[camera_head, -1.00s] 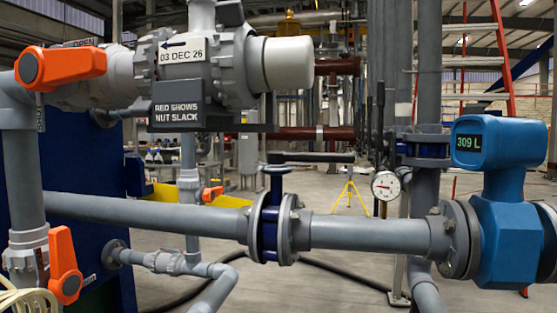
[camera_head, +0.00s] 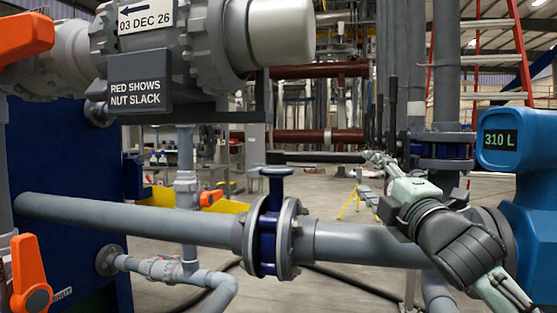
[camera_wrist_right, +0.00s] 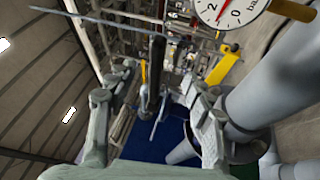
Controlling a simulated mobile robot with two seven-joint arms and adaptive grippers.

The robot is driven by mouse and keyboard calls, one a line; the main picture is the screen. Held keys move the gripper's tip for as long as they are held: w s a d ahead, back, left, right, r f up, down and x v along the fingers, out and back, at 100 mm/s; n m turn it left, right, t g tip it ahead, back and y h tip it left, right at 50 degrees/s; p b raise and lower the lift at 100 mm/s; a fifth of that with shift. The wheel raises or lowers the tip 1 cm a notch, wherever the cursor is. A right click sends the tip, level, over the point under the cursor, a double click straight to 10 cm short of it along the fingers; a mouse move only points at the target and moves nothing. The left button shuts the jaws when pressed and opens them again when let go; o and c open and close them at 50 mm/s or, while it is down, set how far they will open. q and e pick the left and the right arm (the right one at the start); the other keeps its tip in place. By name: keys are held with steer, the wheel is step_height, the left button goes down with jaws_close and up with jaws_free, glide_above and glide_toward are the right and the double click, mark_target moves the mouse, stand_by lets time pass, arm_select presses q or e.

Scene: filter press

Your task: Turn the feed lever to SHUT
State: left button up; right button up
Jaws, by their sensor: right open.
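The feed lever (camera_head: 320,158) is a long black bar on top of the blue valve (camera_head: 267,235) between two grey flanges. It lies roughly along the grey pipe, pointing right. My right gripper (camera_head: 372,174) is open near the lever's free right end. From the head view I cannot tell whether it touches the lever. In the right wrist view my open right gripper (camera_wrist_right: 162,103) has a dark upright bar (camera_wrist_right: 157,60) between or beyond its fingers, which looks like the lever. My left gripper is not in view.
A blue flow meter (camera_head: 500,142) reading 310 L stands at the right. A grey sign (camera_head: 137,88) reads "RED SHOWS NUT SLACK". Orange handles (camera_head: 30,275) are at the left. A pressure gauge (camera_wrist_right: 228,8) is close to the gripper in the right wrist view.

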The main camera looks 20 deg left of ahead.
mark_target(353, 160)
steer(key=x, duration=0.8)
steer(key=shift+w+a+r, duration=0.1)
steer(key=shift+w+r, duration=0.05)
steer(key=shift+r, duration=0.2)
steer(key=shift+w+a, duration=0.2)
steer(key=shift+w, duration=0.15)
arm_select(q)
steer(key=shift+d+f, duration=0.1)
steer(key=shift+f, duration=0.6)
arm_select(e)
steer(key=shift+c, duration=0.5)
steer(key=shift+r, duration=0.1)
steer(key=c, duration=0.9)
steer(key=shift+r+p, duration=0.1)
steer(key=shift+p, duration=0.4)
steer(key=p, duration=0.4)
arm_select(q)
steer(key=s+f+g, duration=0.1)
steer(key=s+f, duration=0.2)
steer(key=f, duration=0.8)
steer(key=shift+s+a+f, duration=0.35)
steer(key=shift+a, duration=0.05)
